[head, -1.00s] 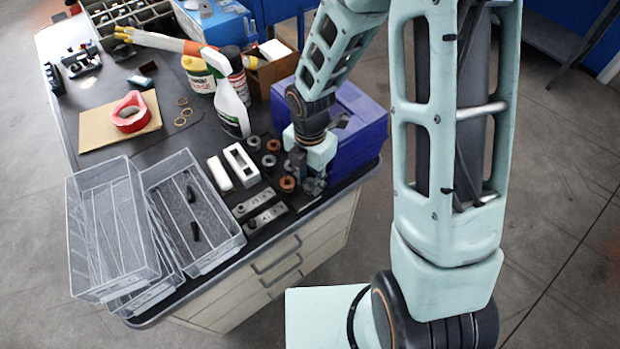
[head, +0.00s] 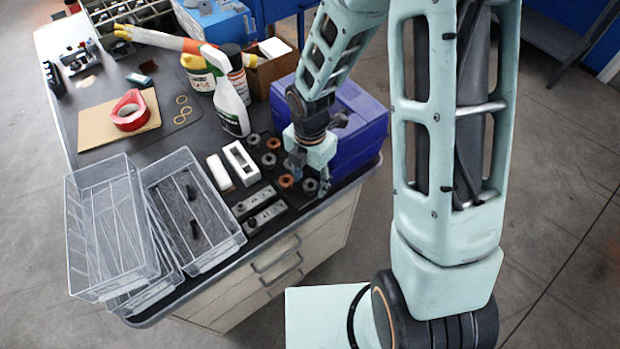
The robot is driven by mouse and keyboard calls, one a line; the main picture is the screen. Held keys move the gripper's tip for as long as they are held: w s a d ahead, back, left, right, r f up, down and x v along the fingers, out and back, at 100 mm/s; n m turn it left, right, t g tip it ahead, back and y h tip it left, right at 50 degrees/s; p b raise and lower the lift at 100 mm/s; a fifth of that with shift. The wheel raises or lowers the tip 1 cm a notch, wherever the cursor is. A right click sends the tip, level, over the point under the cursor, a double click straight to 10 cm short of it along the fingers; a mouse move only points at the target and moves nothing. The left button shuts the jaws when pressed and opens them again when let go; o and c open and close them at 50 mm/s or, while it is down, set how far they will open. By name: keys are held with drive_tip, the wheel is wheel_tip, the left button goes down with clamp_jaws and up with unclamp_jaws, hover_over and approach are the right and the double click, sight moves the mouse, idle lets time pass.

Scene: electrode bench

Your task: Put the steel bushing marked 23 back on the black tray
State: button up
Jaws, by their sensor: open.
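Several ring-shaped bushings stand in a cluster at the bench's front right corner, on a dark surface that I cannot clearly tell apart as the black tray. Grey ones include one near the front edge (head: 310,186), one to the left (head: 268,160) and one at the back (head: 253,140). A copper-coloured one (head: 286,181) is at the front and another (head: 273,144) at the back. The numbers are too small to read, so I cannot tell which is 23. My gripper (head: 311,175) is open, pointing down just above the front grey ring. It hides part of the cluster.
A blue bin (head: 358,125) stands close right of my gripper. Two slotted metal blocks (head: 265,216) and white blocks (head: 240,162) lie to the left. A spray bottle (head: 232,108) stands behind.

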wheel_tip(320, 180, up, 12)
idle(0.6)
drive_tip(key=shift+r, duration=0.15)
wheel_tip(320, 180, up, 5)
drive_tip(key=p, duration=0.5)
idle(0.4)
